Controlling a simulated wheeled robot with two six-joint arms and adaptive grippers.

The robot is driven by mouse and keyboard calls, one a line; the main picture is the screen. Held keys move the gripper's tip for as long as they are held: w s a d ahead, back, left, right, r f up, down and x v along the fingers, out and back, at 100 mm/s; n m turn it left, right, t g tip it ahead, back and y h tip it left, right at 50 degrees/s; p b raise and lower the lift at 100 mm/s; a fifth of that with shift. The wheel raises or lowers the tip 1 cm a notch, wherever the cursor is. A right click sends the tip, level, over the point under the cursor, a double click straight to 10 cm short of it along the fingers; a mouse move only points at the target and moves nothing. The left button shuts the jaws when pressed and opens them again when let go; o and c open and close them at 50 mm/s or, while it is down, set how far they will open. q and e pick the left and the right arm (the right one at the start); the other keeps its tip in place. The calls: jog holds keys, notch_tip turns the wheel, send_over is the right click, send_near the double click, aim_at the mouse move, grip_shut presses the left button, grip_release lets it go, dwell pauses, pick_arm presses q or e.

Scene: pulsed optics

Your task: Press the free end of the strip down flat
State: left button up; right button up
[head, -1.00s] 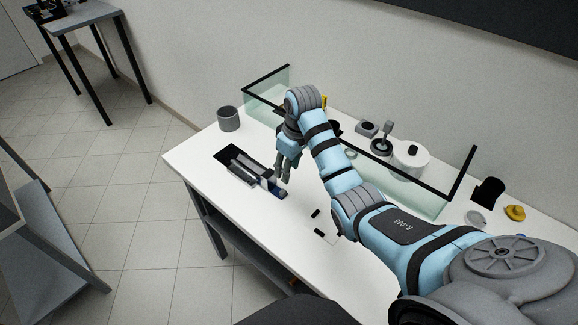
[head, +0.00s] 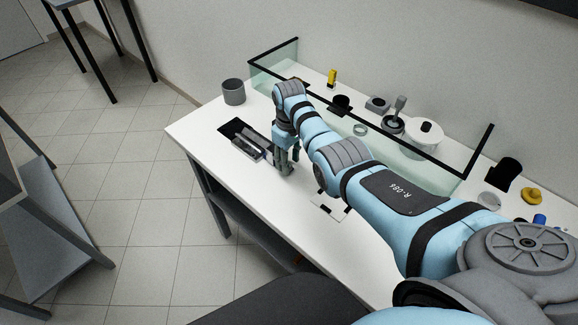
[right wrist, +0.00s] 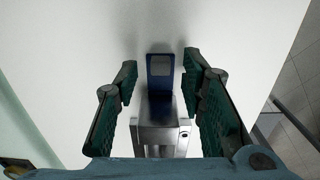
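My right gripper (head: 285,163) points down at the near end of a grey metal block (head: 247,148) on the white table. In the right wrist view, its two dark green fingers (right wrist: 162,88) are apart, one on each side, with visible gaps to what lies between them. Between them a blue strip end (right wrist: 160,69), with a paler patch, sticks out from the metal block (right wrist: 160,124). I cannot tell whether the strip end lies flat or is raised. In the head view the gripper hides the strip end. My left gripper is not in view.
A dark mat (head: 229,129) lies by the block, with a grey cup (head: 233,91) behind it. A small white card (head: 329,207) lies nearer me.

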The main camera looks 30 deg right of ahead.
jog(key=shift+f, duration=0.8)
grip_shut()
jog(key=p, duration=0.2)
jog(key=shift+s+r+t+p, duration=0.2)
jog(key=shift+r+t+p, duration=0.1)
jog(key=shift+p, duration=0.05)
jog(key=shift+f, duration=0.2)
jog(key=shift+w+f, duration=0.15)
jog(key=shift+f, duration=0.05)
grip_release()
jog(key=shift+r, duration=0.1)
